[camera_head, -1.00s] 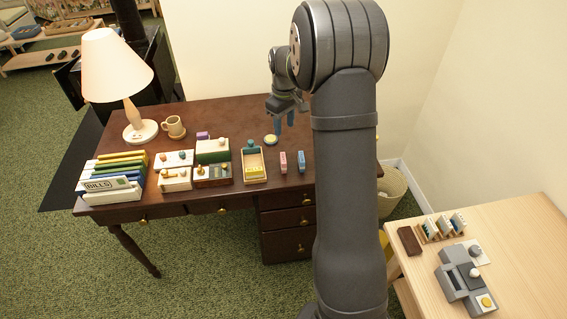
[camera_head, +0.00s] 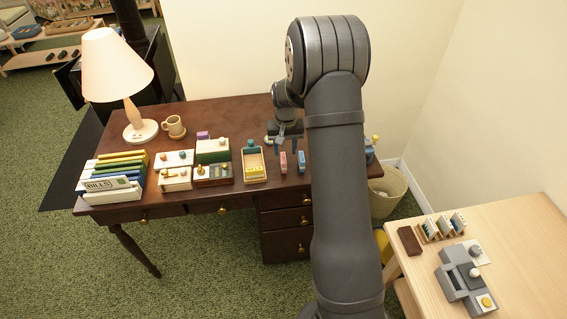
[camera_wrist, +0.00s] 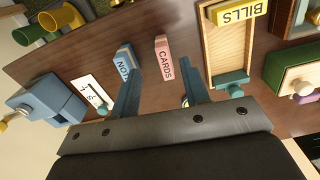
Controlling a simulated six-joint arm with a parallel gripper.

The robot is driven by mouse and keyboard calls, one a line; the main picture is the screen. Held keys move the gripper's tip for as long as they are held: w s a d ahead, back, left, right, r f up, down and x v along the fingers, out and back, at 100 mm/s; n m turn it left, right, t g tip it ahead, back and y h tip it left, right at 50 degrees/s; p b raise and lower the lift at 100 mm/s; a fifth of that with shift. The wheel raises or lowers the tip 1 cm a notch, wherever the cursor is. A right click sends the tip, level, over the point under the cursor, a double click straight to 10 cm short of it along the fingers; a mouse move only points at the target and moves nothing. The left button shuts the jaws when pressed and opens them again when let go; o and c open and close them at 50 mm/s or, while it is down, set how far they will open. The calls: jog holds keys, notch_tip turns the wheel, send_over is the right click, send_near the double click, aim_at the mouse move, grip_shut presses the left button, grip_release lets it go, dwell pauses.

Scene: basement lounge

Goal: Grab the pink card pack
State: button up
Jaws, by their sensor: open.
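The pink card pack (camera_head: 283,162) stands on the dark desk, just left of a similar blue pack (camera_head: 301,160). In the wrist view the pink pack (camera_wrist: 163,58), lettered CARDS, shows between and beyond the two blue-grey fingers. The blue pack (camera_wrist: 123,62) sits close to its left, near the left fingertip. My gripper (camera_wrist: 163,72) is open and empty. In the head view my gripper (camera_head: 287,146) is just behind and above the two packs, apart from the pink one as far as I can tell.
A wooden tray (camera_wrist: 206,60) with a yellow BILLS block and teal knob lies right of the pink pack. A blue box (camera_wrist: 50,102) and white card (camera_wrist: 90,90) are at left. A lamp (camera_head: 120,70) and mug (camera_head: 174,126) stand farther left on the desk.

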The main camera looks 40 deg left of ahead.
aim_at(284, 161)
notch_tip(284, 161, down, 9)
jog(key=shift+a+r, duration=0.15)
grip_shut()
dwell(0.4)
jog(key=shift+r, duration=0.1)
